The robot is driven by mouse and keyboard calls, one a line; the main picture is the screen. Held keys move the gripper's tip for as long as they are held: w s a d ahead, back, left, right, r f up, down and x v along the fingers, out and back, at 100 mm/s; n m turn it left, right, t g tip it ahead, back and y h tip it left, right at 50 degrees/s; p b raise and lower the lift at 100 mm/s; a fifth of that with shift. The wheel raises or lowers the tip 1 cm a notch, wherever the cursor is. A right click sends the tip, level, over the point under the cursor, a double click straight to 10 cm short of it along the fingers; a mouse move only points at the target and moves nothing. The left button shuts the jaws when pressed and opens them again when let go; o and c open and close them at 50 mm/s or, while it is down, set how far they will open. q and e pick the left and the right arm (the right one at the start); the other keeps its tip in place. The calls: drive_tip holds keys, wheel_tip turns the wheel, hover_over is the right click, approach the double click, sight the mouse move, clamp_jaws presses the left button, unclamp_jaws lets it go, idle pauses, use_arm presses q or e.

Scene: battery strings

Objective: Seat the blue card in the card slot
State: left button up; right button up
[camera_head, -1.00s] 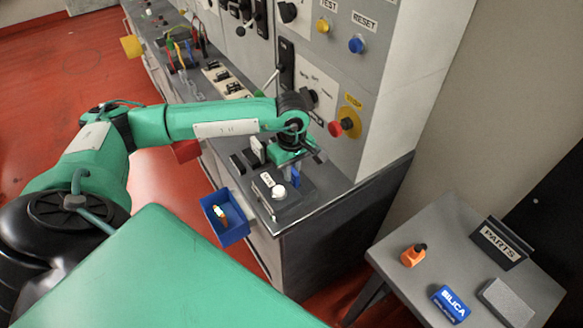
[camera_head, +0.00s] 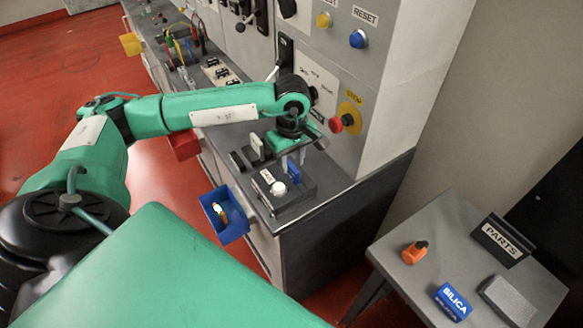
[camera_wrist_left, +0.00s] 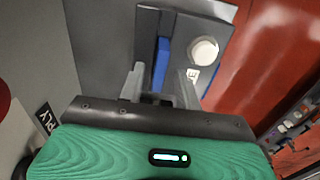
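The blue card (camera_head: 284,166) stands upright at the dark slot box (camera_head: 298,196), beside the box's round white knob (camera_head: 279,188). In the left wrist view the card (camera_wrist_left: 161,62) shows as a narrow blue strip on the grey box (camera_wrist_left: 147,30), next to the white knob (camera_wrist_left: 204,51). My left gripper (camera_head: 292,152) is just above the box. In the wrist view its two fingers (camera_wrist_left: 160,85) are apart, one on each side of the card, with gaps visible. How deep the card sits in the slot is hard to see. My right gripper is out of view.
A white card-like piece (camera_head: 257,146) stands in a holder behind the box. A blue bin (camera_head: 226,214) hangs on the bench front. The red stop button (camera_head: 337,124) is close to my left wrist. A side table (camera_head: 428,244) holds an orange item and a SILICA box.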

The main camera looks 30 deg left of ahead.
sight(292, 166)
use_arm(q)
wheel_tip(292, 166, up, 9)
drive_tip(key=b, duration=0.2)
drive_tip(key=shift+r, duration=0.15)
idle(0.3)
